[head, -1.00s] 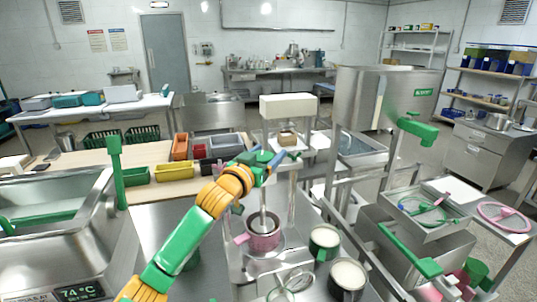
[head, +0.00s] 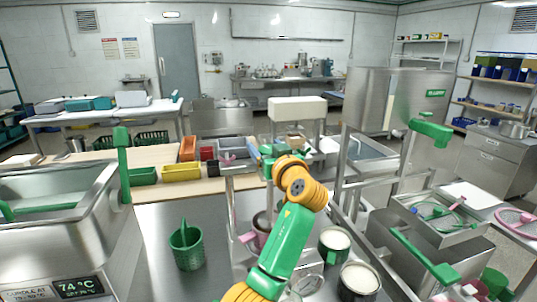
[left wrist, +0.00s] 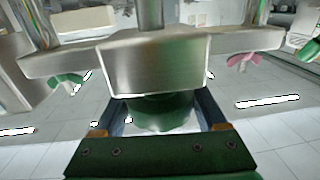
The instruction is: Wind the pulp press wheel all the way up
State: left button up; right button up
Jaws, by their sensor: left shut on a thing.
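The pulp press shows as a metal crossbar (left wrist: 60,62) with a metal block (left wrist: 155,65) in the left wrist view. A green rounded part (left wrist: 160,112), seemingly the press wheel, sits between the fingers of my left gripper (left wrist: 161,126); the block hides part of it. A green wing nut (left wrist: 68,80) and a pink wing nut (left wrist: 242,60) are at the crossbar's sides. In the head view my left gripper (head: 265,152) is at the press, shut on the wheel, which my arm mostly hides. A pink pot (head: 258,228) stands below, partly hidden. My right gripper is not in view.
A green perforated basket (head: 187,250) stands left of the press on the steel table. Two pots of pale contents (head: 335,240) (head: 360,280) stand right of my arm. A metal frame (head: 350,205) rises to the right. Bare tabletop (head: 160,215) lies at left.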

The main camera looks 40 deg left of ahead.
pick_arm(q)
jog(key=shift+s+a+n+g+y, duration=0.1)
jog(key=shift+n+g+y, duration=0.5)
jog(key=shift+g, duration=0.3)
jog(key=shift+b, duration=0.3)
jog(key=o, duration=1.3)
jog(key=shift+a, duration=0.1)
jog(key=b+v, duration=0.3)
jog(key=v, duration=0.4)
